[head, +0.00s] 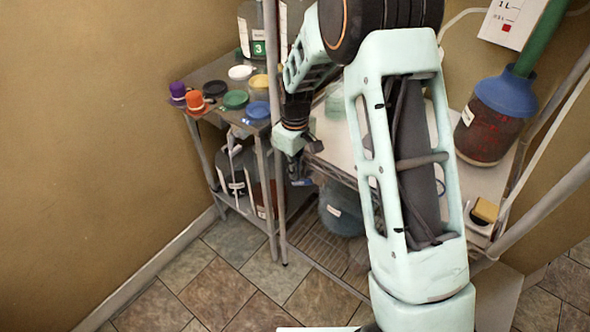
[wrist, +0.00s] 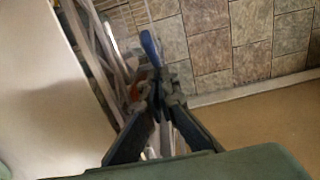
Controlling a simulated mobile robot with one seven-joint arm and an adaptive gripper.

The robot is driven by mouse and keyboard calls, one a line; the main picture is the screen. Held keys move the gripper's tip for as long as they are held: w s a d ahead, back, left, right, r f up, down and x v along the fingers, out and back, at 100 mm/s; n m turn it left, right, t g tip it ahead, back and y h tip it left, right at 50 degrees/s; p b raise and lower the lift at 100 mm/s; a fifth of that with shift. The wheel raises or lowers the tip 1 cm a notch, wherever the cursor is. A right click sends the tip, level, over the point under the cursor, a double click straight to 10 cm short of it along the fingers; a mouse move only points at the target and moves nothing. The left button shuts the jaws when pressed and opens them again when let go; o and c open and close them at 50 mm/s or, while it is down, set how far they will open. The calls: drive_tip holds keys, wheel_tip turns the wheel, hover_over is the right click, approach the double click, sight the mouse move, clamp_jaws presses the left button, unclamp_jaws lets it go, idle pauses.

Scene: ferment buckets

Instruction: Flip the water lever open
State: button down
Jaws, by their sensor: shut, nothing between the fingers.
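A slim blue handle (wrist: 150,48), which looks like the water lever, shows in the wrist view just beyond my fingertips. My gripper (wrist: 158,98) is shut and empty, with its tips in line with the handle's lower end. I cannot tell whether they touch it. In the head view my gripper (head: 300,175) points down at the left end of the white-topped bench, beside a metal post. I cannot make out the lever there; my arm and gripper cover part of that area.
A metal shelf (head: 222,78) with coloured lids and purple and orange caps stands left of my gripper. A blue-lidded bucket (head: 488,122) stands on the bench at right. A dark round vessel (head: 341,211) sits under the bench. The tiled floor (head: 190,275) in front is clear.

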drive_tip(key=shift+r, duration=0.15)
drive_tip(key=shift+r+p, duration=0.45)
drive_tip(key=shift+r, duration=0.25)
wheel_tip(320, 180, up, 13)
drive_tip(key=w+a+p, duration=0.1)
drive_tip(key=shift+w+a, duration=0.15)
drive_tip(key=shift+a, duration=0.25)
